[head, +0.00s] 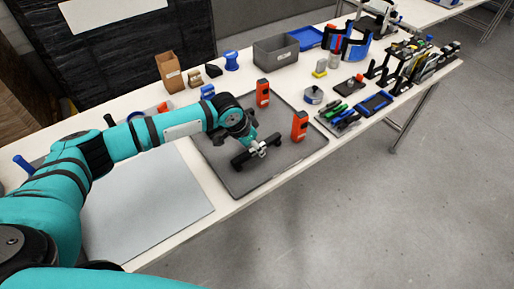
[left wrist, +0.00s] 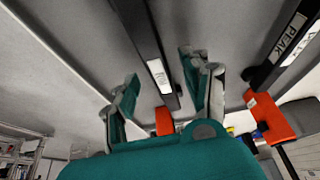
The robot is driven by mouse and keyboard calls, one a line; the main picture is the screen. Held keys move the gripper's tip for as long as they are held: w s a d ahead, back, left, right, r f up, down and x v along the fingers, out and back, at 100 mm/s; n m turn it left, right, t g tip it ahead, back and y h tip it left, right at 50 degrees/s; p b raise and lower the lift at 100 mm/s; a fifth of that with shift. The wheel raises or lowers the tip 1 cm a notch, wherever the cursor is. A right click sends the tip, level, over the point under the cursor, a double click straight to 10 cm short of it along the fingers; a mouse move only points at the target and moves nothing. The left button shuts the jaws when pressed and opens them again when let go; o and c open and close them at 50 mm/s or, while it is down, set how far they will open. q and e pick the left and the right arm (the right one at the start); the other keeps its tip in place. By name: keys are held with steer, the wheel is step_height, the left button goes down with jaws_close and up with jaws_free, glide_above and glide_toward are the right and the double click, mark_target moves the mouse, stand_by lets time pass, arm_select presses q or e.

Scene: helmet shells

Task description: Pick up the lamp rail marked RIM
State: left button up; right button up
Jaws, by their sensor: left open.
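A black lamp rail (head: 239,162) lies on the grey mat under my left gripper (head: 259,150) in the head view. In the left wrist view a black rail (left wrist: 140,30) with a small white label runs between the two fingers of my left gripper (left wrist: 160,66); the label's text is too small to read surely. The fingers are open, one on each side of that rail, with gaps visible. A second black rail (left wrist: 284,42), labelled PEAK, lies at the right of the left wrist view, apart from the gripper. My right gripper is out of view.
A grey bin (head: 276,52), a blue tray and a rack of tools stand farther back and right. A bare light grey panel (head: 150,205) lies left of the mat.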

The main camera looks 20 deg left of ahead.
arm_select(q)
steer(key=shift+x, duration=0.9)
steer(key=shift+c, duration=0.3)
jaws_close()
steer(key=shift+r, duration=0.1)
steer(key=shift+r, duration=0.1)
